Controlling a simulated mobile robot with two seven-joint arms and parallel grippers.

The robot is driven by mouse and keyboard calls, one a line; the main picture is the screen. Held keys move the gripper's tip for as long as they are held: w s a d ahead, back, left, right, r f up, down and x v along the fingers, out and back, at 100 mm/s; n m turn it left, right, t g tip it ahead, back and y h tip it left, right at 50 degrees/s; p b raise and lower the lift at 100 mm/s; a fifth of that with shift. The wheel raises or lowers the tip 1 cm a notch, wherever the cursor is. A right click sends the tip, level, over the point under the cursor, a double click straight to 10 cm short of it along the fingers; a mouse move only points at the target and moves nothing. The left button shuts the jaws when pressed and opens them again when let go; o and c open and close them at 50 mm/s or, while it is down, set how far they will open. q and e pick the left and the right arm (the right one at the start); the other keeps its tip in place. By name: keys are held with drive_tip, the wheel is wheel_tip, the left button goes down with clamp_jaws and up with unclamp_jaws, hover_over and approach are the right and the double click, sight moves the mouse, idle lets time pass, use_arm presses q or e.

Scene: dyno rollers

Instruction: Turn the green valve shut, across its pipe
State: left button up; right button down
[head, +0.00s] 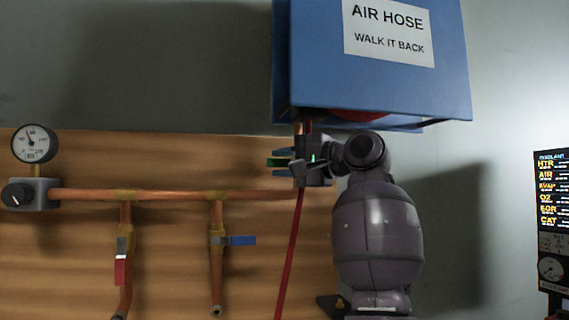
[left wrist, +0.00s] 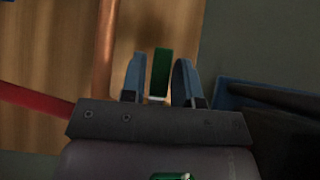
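The gripper hides the valve body. In the left wrist view the green handle (left wrist: 160,72) stands between the two blue fingers of my left gripper (left wrist: 158,82). A gap shows on the left finger's side; the right finger is very close, and I cannot tell whether it touches. My right gripper is not in view.
A red hose (head: 291,250) hangs just below my left gripper. A blue hose box (head: 380,85) is close above. Left along the copper pipe (head: 160,195) are a red-handled valve (head: 120,272), a blue-handled valve (head: 242,240) and a gauge (head: 35,144).

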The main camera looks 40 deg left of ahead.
use_arm(q)
drive_tip(key=shift+o, duration=1.3)
drive_tip(key=shift+d, duration=0.1)
drive_tip(key=w+d, duration=0.1)
drive_tip(key=d, duration=0.9)
drive_tip(key=shift+d, duration=0.3)
drive_tip(key=shift+w, duration=0.1)
